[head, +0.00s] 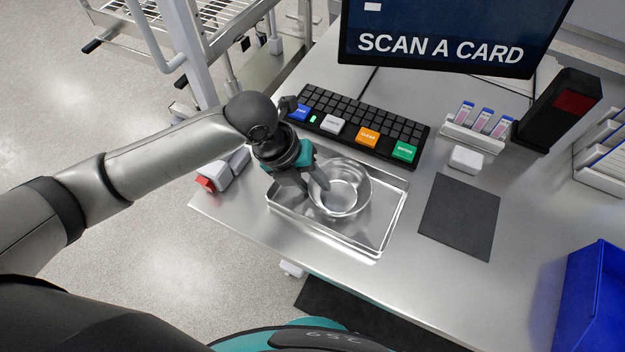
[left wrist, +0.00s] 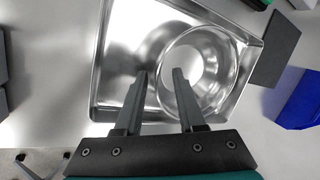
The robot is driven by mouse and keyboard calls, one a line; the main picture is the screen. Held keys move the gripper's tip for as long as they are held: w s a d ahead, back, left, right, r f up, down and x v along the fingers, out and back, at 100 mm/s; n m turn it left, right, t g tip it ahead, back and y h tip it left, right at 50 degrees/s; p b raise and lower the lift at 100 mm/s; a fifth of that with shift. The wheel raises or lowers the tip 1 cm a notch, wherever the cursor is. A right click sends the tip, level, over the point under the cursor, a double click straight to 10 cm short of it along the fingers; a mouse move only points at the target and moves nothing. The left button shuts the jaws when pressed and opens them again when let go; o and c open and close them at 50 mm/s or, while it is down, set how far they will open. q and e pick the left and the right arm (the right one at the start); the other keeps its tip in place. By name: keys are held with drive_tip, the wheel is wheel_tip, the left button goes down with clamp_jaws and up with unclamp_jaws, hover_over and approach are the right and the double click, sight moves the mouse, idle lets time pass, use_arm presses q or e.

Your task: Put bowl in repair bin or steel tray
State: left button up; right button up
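A shiny round metal bowl (head: 353,208) is inside the outline of the shallow steel tray (head: 374,247), toward its right half. The bowl looks upright. It also shows in the left wrist view (left wrist: 213,55), with the tray (left wrist: 112,50) around it. My left gripper (head: 315,196) is over the bowl's left rim, pointing down. In the left wrist view its fingers (left wrist: 160,73) are apart, one outside the rim and one over the bowl's inside. I cannot tell whether they touch it. My right gripper is not in view.
A blue bin (head: 590,305) stands at the lower right. A keyboard (head: 360,122) with coloured keys lies behind the tray. A dark mat (head: 459,216) lies to the right of the tray, with bare counter around it. A screen (head: 450,35) stands at the back.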

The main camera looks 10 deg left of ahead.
use_arm(q)
drive_tip(key=p+v, duration=0.1)
drive_tip(key=v, duration=1)
drive_tip(key=shift+r+p, duration=0.3)
drive_tip(key=shift+r, duration=0.05)
drive_tip(key=shift+a, duration=0.1)
